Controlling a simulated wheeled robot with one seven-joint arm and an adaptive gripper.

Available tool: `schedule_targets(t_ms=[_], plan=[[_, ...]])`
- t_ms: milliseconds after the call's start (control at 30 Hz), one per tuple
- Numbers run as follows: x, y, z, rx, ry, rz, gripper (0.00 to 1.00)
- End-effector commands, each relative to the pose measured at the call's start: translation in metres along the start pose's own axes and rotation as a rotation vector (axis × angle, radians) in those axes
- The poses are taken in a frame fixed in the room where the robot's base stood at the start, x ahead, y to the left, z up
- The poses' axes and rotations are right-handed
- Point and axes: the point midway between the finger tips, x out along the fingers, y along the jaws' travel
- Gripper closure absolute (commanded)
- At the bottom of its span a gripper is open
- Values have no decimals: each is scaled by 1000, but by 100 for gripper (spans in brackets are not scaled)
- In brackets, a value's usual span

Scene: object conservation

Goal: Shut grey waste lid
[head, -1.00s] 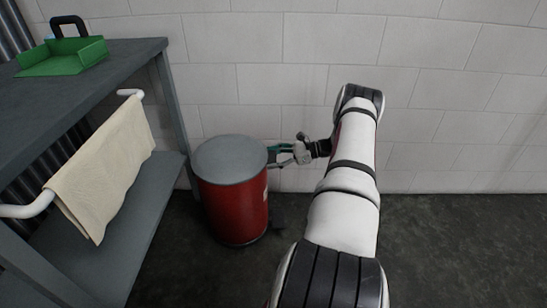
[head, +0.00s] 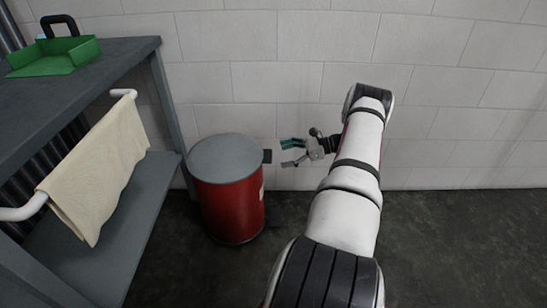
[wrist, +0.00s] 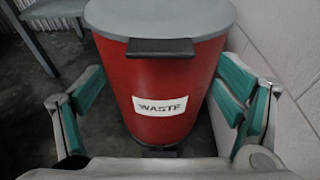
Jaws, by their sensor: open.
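The red waste bin (head: 232,207) stands upright on the floor by the wall, right of the workbench. Its grey lid (head: 223,158) lies flat on top and looks shut. A dark lid handle (head: 267,156) sticks out on the bin's right side. My gripper (head: 287,153) is open and empty, just right of the handle and apart from it. In the wrist view, the red bin (wrist: 160,75) with a WASTE label, the grey lid (wrist: 165,15) and the dark handle (wrist: 160,47) show between the spread fingers of my gripper (wrist: 160,105).
A grey workbench (head: 110,62) stands at left, with a green tray (head: 55,57) on top and a cream towel (head: 100,170) on a white rail. A block wall (head: 300,90) is close behind. The floor (head: 460,240) at right is clear.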

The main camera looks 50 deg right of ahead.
Motion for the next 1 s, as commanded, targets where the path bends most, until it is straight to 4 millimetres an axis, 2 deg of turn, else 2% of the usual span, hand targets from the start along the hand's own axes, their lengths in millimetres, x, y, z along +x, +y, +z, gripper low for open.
schedule_targets(t_ms=[33, 133, 333, 500, 1000], plan=[[-12, 0, -1, 0, 1, -2, 13], [-30, 0, -1, 0, 1, -2, 13], [-53, 0, -1, 2, 1, 0, 13], [-58, 1, -1, 2, 1, 1, 13], [-58, 1, -1, 2, 1, 1, 13]])
